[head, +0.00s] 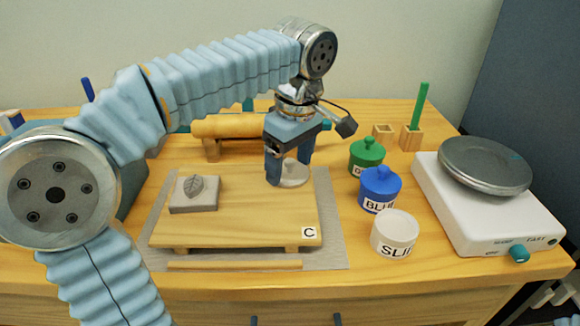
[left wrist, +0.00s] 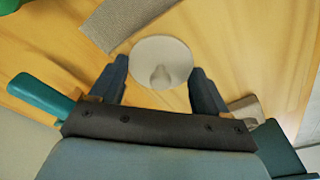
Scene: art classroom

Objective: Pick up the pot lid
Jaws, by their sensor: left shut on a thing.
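The pot lid (head: 293,174) is a pale grey-white disc with a small knob on top. My left gripper (head: 288,170) points down over it and is shut on it, one finger on each side of its rim. In the left wrist view the lid (left wrist: 160,60) lies between the two fingertips (left wrist: 160,72), knob towards the camera. I cannot tell whether it touches the wood beneath. A white pot labelled SLIP (head: 395,232) stands without a lid at the front right of the lid. My right gripper is not in view.
Green (head: 366,157) and blue (head: 380,190) lidded pots stand right of the wooden board (head: 240,228), which bears a grey leaf-marked block (head: 194,194). A white wheel machine (head: 480,215) is at the far right. A rolling pin (head: 230,127) lies behind the board.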

